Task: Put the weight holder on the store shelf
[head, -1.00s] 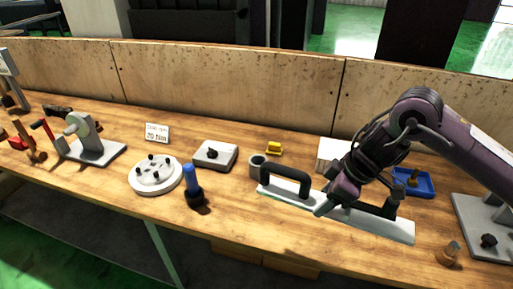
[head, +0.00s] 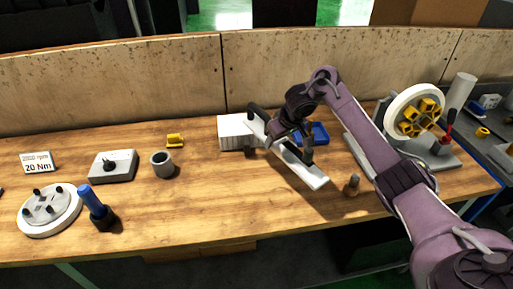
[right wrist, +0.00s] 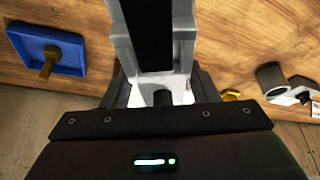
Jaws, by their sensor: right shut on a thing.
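The weight holder, as I take it, is a long pale bar (head: 312,176) with a black handle near each end. My right gripper (head: 282,143) is shut on it near its middle, between the two handles. The bar lies slanted over the workbench, its far end by a white block; I cannot tell how high above the wood it is. In the right wrist view a pale grey body with a black strip (right wrist: 150,35) rises from between the jaws. My left gripper is out of view. No shelf is clearly recognisable.
The bench front between the grey cup (head: 162,165) and peg is clear.

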